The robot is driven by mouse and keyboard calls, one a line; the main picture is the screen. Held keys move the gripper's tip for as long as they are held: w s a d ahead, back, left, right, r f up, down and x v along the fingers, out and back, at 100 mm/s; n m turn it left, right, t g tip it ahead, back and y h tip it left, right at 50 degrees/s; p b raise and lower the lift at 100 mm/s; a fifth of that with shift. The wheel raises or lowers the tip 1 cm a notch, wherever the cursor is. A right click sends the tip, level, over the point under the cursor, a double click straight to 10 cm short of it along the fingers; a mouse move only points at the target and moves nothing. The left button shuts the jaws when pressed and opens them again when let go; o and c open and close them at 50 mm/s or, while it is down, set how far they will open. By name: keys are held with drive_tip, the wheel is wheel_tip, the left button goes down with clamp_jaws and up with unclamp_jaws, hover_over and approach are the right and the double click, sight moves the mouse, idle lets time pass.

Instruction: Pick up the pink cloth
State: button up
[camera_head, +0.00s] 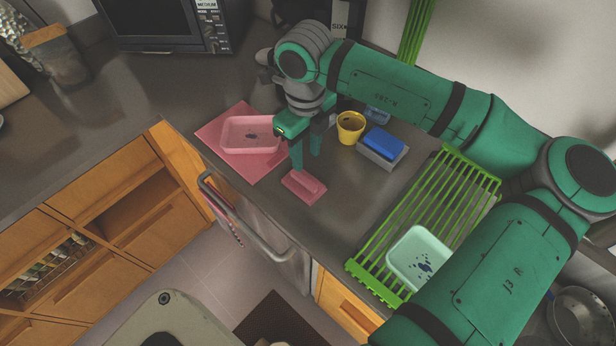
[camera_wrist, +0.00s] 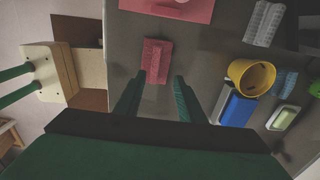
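The pink cloth (camera_head: 304,187) looks like a small folded rectangle with a raised ridge. It lies on the grey counter near the front edge, and in the wrist view it (camera_wrist: 156,62) shows just beyond the fingertips. My gripper (camera_head: 306,162) points down above and slightly behind the cloth. In the wrist view my gripper (camera_wrist: 159,77) is open, its two fingers apart with nothing between them. The cloth lines up roughly with the gap between them. Whether the tips touch it cannot be told, but they look apart.
A pink tray (camera_head: 238,122) sits on a flat pink mat (camera_head: 212,134) to the left. A yellow cup (camera_head: 351,128) and a blue-topped sponge holder (camera_head: 383,143) stand to the right. A green rack (camera_head: 424,208) holds a pale green tray (camera_head: 402,257). The oven handle (camera_head: 252,225) runs along the front.

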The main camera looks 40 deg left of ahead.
sight(304, 179)
drive_tip(key=f, duration=0.1)
drive_tip(key=s+f, duration=0.1)
drive_tip(key=f, duration=0.1)
drive_tip(key=shift+d+f, duration=0.1)
drive_tip(key=shift+d, duration=0.1)
drive_tip(key=f, duration=0.5)
drive_tip(key=shift+a, duration=0.2)
clamp_jaws()
